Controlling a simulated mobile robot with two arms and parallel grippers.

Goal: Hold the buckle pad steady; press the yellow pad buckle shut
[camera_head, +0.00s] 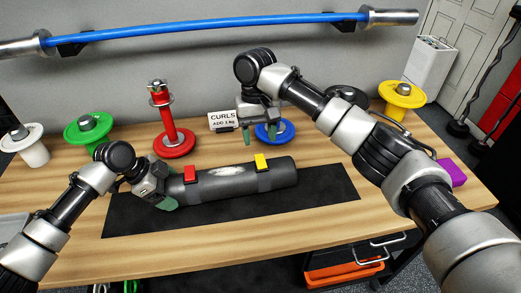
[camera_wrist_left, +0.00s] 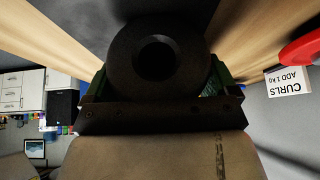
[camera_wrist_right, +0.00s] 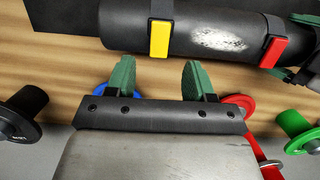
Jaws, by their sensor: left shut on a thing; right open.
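The buckle pad is a dark cylinder (camera_head: 225,183) lying on a black mat (camera_head: 130,215). A red buckle (camera_head: 190,174) sits on its left part and the yellow buckle (camera_head: 261,162) on its right part. I cannot tell whether the yellow buckle is latched. My left gripper (camera_head: 163,186) is shut on the pad's left end; the left wrist view shows the pad's round end (camera_wrist_left: 155,40) between the fingers. My right gripper (camera_head: 258,126) is open and empty behind the pad. In the right wrist view the yellow buckle (camera_wrist_right: 160,38) lies beyond the fingers, apart from them.
A blue disc (camera_head: 275,132) is close behind my right gripper, beside the CURLS sign (camera_head: 224,121). A red disc with a post (camera_head: 174,141), a green disc (camera_head: 88,132) and a yellow disc (camera_head: 401,98) line the back. A purple block (camera_head: 453,172) lies at right.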

